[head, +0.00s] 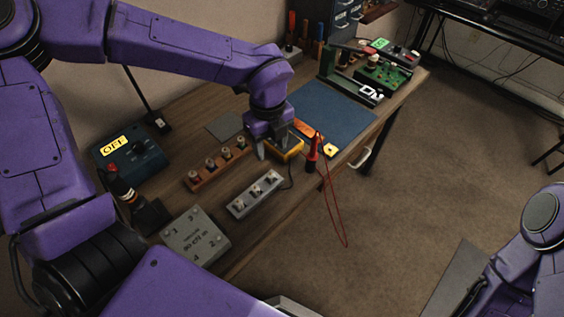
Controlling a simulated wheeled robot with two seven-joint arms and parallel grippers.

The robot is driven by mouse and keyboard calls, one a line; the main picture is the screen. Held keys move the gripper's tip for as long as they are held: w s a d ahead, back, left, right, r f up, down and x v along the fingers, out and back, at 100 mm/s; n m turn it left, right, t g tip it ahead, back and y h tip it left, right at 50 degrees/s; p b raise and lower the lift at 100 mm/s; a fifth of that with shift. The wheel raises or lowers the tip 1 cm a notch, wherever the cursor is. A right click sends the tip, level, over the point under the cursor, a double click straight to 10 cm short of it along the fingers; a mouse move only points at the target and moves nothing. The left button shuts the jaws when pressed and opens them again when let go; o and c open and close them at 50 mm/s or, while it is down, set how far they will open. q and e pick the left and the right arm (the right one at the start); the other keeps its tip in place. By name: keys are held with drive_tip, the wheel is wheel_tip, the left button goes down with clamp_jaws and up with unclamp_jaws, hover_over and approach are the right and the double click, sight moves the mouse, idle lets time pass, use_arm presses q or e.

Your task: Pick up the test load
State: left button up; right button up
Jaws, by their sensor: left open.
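My left gripper (277,151) points down over the middle of the bench. It is open, with one finger standing by the end of a wooden strip (215,168) that carries several small pale-topped parts. A yellow-and-dark device (292,149) lies right behind and beside its fingers, partly hidden by them. I cannot tell whether the fingers touch it. A grey strip (256,194) with three small pale parts lies in front of the gripper. I cannot tell for certain which of these is the test load. My right gripper is out of view; only its arm shows at lower right.
A dark blue box (139,163) with a yellow OFF sign stands at left. A grey numbered box (195,238) sits at the front edge. A red probe (313,153) trails a red lead over the edge. A blue mat (335,112) and green boards (383,75) lie farther right.

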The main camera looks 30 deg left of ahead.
sight(271, 173)
use_arm(q)
drive_tip(key=f, duration=0.3)
drive_tip(key=shift+s+a, duration=0.15)
drive_tip(key=shift+s, duration=0.25)
drive_tip(key=shift+s+f+p, duration=0.35)
drive_tip(key=shift+s+f, duration=0.35)
drive_tip(key=shift+f, duration=0.05)
drive_tip(key=f, duration=0.1)
drive_tip(key=w+f, duration=0.1)
drive_tip(key=f, duration=0.1)
drive_tip(key=f+p, duration=0.1)
drive_tip(key=f, duration=0.1)
drive_tip(key=shift+w+d+f, duration=0.15)
drive_tip(key=shift+w+d, duration=0.05)
drive_tip(key=shift+d, duration=0.1)
drive_tip(key=shift+s, duration=0.3)
drive_tip(key=shift+w, duration=0.1)
clamp_jaws()
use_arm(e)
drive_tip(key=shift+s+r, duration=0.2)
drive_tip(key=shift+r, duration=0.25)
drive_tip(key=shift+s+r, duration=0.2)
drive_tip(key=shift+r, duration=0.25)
